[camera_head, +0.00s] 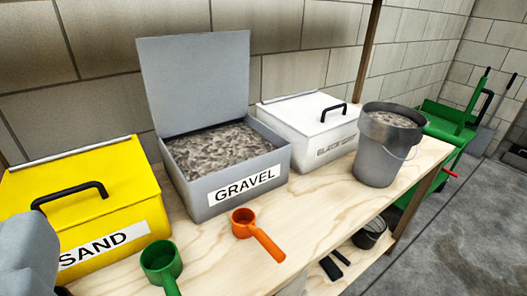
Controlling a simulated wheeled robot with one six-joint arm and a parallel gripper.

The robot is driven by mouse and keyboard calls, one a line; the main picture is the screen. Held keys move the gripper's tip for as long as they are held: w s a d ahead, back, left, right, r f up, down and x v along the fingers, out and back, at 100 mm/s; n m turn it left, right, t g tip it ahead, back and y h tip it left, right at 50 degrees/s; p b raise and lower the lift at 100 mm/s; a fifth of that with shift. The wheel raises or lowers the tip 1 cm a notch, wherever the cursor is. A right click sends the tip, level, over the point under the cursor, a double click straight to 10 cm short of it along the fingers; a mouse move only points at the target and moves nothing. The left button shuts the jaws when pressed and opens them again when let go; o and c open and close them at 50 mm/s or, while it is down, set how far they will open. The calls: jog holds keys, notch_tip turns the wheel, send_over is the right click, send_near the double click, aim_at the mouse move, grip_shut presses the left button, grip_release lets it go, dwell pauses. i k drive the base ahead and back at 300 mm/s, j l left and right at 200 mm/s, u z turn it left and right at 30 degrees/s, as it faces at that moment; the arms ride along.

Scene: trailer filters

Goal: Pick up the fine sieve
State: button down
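I cannot make out a fine sieve for certain in this view. A dark round vessel with a light rim (370,233) sits low, below the right part of the wooden bench, and I cannot tell whether it is a sieve. Next to it is a dark handled tool (332,267), partly hidden. My gripper's fingers do not show. A grey-blue rounded part, probably mine, fills the lower left edge and covers part of the yellow box.
The wooden bench (330,205) carries a yellow SAND box (85,205), an open grey GRAVEL box (190,190), a closed white box (300,130), a filled metal bucket (378,155), a green scoop (160,262) and an orange scoop (258,235).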

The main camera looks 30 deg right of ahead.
aim_at(407, 128)
jog(key=z, duration=1.55)
jog(key=k+l+u, duration=0.15)
jog(key=k+l, duration=0.2)
jog(key=k, duration=0.1)
